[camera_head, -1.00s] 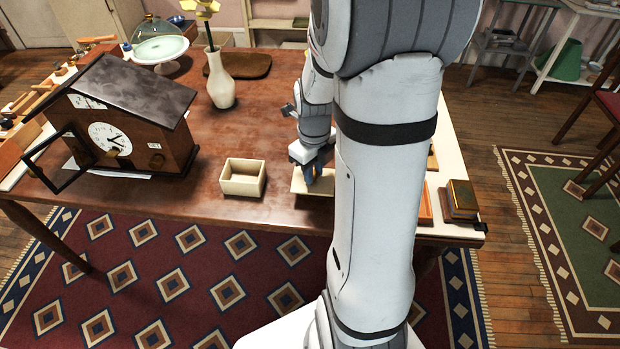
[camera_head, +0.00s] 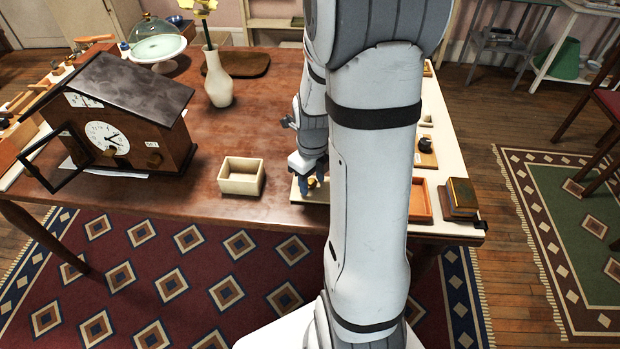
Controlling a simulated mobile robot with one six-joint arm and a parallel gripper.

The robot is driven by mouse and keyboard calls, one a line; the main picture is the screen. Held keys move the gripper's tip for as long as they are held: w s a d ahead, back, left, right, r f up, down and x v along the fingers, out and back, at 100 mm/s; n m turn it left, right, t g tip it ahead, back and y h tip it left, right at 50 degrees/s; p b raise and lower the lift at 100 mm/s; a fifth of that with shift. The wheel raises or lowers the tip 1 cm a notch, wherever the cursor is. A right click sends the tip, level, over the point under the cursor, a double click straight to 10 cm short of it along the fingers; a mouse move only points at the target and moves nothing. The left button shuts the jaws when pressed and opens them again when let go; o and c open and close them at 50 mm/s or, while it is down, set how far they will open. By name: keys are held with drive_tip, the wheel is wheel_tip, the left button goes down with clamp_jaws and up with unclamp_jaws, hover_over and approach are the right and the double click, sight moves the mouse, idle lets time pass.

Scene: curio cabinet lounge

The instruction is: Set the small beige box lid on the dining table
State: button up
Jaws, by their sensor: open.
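The small beige box lid (camera_head: 297,192) lies flat on the dining table (camera_head: 205,203) near its front edge, partly hidden behind my arm. My gripper (camera_head: 308,186) points down over the lid, with its blue fingertips spread apart around a small yellowish part, perhaps a knob on the lid. It is open, and I cannot tell whether the fingers touch the lid. An open beige box (camera_head: 242,176) stands on the table to the left of the lid, and it looks empty.
A wooden clock house (camera_head: 118,115) with its door open stands at the left. A white vase (camera_head: 218,78) stands farther back. An orange tray (camera_head: 419,200) and a small dark box (camera_head: 459,196) sit at the right. Bare tabletop lies behind the beige box.

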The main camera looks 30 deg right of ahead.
sight(312, 181)
drive_tip(key=shift+r, duration=0.1)
wheel_tip(312, 181, up, 11)
drive_tip(key=p, duration=0.2)
drive_tip(key=s+a+r+n, duration=0.2)
drive_tip(key=s+a+n, duration=0.1)
drive_tip(key=n, duration=0.7)
drive_tip(key=s+a+r+n+t, duration=0.1)
drive_tip(key=s+a+n, duration=0.3)
drive_tip(key=n, duration=0.7)
drive_tip(key=s+a+r+n+t, duration=0.1)
drive_tip(key=s+a+r+n, duration=0.1)
drive_tip(key=n, duration=0.9)
drive_tip(key=s+a, duration=0.1)
drive_tip(key=a, duration=0.1)
drive_tip(key=shift+s+a+r, duration=0.3)
drive_tip(key=shift+a, duration=0.05)
drive_tip(key=shift+r, duration=0.1)
